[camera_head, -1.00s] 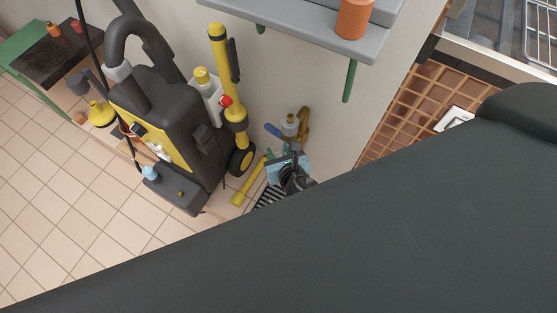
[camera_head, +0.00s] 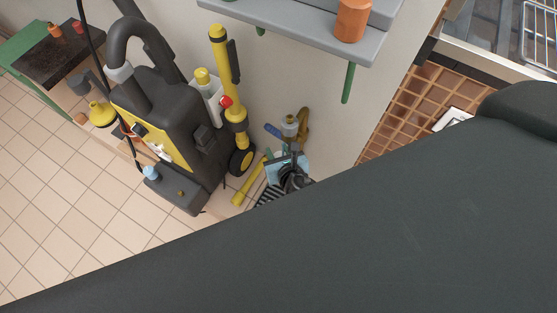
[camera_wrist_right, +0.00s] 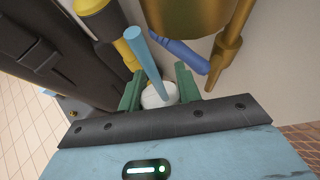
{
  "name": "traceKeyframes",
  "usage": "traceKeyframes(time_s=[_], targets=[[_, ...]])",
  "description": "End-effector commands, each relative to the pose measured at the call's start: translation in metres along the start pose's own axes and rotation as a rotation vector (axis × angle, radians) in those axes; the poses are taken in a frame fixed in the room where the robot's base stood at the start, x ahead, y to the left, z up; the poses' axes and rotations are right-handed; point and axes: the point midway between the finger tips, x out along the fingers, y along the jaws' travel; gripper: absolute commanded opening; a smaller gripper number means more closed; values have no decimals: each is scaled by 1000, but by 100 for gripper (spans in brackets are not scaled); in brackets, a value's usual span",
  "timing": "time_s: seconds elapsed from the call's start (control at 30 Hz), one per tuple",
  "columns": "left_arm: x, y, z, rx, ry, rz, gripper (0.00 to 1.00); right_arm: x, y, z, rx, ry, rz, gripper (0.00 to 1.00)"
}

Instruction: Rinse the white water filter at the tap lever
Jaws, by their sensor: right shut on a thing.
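The white water filter (camera_wrist_right: 158,95) shows as a rounded white shape between the green fingers of my right gripper (camera_wrist_right: 158,90) in the right wrist view. The gripper is shut on it. A light-blue rod-like shape (camera_wrist_right: 146,58) runs down to the filter and covers part of it; I cannot tell whether it is water. The blue tap lever (camera_wrist_right: 178,53) and the brass tap (camera_wrist_right: 229,55) are just beyond the fingers. In the head view, my right gripper (camera_head: 284,155) is just below the blue lever (camera_head: 273,131) and brass tap (camera_head: 304,122). My left gripper is out of view.
A black and yellow cleaning machine (camera_head: 170,120) with a yellow pole (camera_head: 222,60) stands left of the tap. A striped grate (camera_head: 268,195) lies below the gripper. A grey shelf (camera_head: 300,25) with an orange cup (camera_head: 352,20) is above. My dark arm hides the lower right.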

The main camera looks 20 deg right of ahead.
Motion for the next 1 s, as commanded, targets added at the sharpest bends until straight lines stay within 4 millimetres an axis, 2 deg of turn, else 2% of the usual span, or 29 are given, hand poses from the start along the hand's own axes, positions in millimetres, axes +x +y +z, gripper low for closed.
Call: traceKeyframes(time_s=[0.47,1.0], targets=[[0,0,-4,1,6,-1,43,-3,-2,-2,-1,0,1,11],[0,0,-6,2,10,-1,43,-29,17,-16,0,1,1,11]])
